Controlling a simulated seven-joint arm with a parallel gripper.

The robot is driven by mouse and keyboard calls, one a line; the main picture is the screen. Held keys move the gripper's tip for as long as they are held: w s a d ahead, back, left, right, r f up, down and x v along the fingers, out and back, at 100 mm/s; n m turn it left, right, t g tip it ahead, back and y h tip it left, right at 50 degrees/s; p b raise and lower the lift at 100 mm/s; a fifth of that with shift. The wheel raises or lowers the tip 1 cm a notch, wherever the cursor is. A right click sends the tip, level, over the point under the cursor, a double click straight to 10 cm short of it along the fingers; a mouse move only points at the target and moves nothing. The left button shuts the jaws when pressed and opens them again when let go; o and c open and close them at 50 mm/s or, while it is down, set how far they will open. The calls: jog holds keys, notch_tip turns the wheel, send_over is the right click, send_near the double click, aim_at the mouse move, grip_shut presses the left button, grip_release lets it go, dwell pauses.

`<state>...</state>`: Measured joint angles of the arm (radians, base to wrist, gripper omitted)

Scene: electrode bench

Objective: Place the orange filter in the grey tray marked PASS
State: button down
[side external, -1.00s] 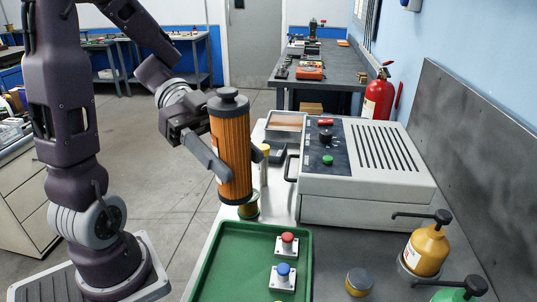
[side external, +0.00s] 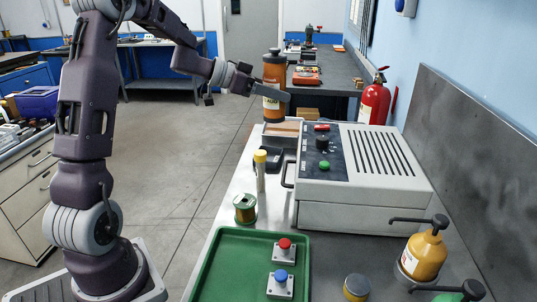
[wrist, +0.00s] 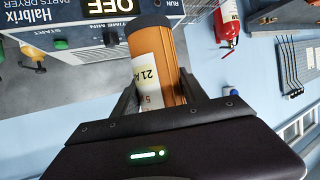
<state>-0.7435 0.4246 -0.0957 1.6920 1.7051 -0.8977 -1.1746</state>
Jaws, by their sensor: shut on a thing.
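The orange filter (side external: 274,75), a cylinder with dark ends and a white label, is upright in the side view. My gripper (side external: 271,93) is shut on it and holds it up in the air. In the wrist view the filter (wrist: 155,60) stands between the two fingers of my gripper (wrist: 160,92), its label facing the camera. A grey tray (side external: 268,141) with a brownish inside lies at the bench's far end, just below the filter in the picture. The filter hides part of its back edge. No PASS mark is readable, and the height gap is unclear.
A light grey parts dryer (side external: 350,208) stands right of the tray. A yellow-capped tube (side external: 260,170) and a green-ended spool (side external: 245,208) stand in front of it. A green tray (side external: 232,270) with red and blue buttons lies nearest.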

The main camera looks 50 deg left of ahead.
jog(key=w+a+r+n+t+y, duration=0.1)
jog(key=w+a+n+y, duration=0.35)
jog(key=a, duration=0.45)
jog(key=f, duration=1.3)
jog(key=w+f, duration=0.1)
jog(key=f, duration=0.6)
jog(key=shift+a+f, duration=0.3)
jog(key=c, duration=0.6)
grip_release()
jog(key=shift+s+f, duration=0.1)
jog(key=shift+f, duration=0.05)
